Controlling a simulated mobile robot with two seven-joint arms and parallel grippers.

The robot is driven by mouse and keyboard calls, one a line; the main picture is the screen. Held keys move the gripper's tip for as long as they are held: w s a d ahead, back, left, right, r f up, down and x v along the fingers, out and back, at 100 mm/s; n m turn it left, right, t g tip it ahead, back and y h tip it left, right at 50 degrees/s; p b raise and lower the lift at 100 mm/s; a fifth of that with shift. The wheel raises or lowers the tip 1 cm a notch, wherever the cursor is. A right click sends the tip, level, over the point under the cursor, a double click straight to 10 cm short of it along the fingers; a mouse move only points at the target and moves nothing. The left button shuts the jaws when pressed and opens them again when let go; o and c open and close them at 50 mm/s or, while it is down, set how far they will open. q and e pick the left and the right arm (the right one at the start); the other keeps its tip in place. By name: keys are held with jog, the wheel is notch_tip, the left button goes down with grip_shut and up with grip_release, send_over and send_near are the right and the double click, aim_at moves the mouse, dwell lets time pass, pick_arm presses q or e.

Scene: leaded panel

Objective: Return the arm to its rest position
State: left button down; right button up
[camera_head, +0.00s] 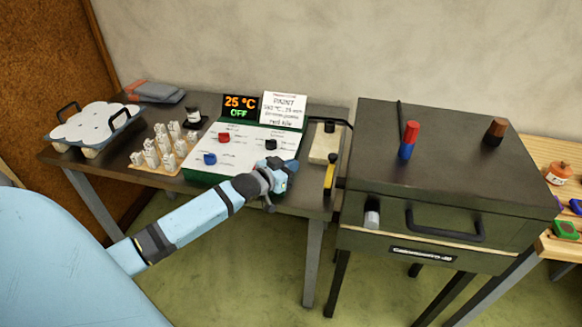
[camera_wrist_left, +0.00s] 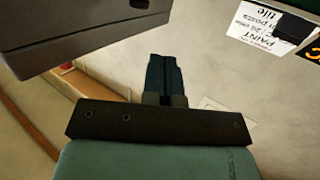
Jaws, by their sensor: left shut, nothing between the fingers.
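My left arm reaches in from the left in the head view, and its gripper (camera_head: 289,167) is above the front right part of the control panel's table. The gripper's dark blue fingers (camera_wrist_left: 164,78) are together in the left wrist view, with nothing between them. The gripper seems to touch nothing. My right gripper is in neither view.
A white panel (camera_head: 225,168) with red, blue and black knobs lies behind the gripper. A display (camera_head: 240,106) reads 25 °C OFF. A dark kiln-like box (camera_head: 445,160) with a handle (camera_head: 445,228) stands to the right. A tray (camera_head: 95,125) sits far left. Open floor lies in front.

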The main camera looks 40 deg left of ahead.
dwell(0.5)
pick_arm(q)
jog(key=s+d+f+g+p, duration=0.2)
jog(key=s+d+f, duration=0.3)
jog(key=s+d, duration=0.6)
jog(key=s+d+f+m+g+h+p, duration=0.1)
jog(key=s+d+f, duration=0.5)
jog(key=s+d, duration=0.6)
jog(key=s+g+p, duration=0.1)
jog(key=s+p, duration=0.1)
jog(key=s, duration=0.2)
jog(key=shift+s+m+g, duration=0.25)
jog(key=shift+m+g, duration=0.05)
jog(key=shift+g, duration=0.1)
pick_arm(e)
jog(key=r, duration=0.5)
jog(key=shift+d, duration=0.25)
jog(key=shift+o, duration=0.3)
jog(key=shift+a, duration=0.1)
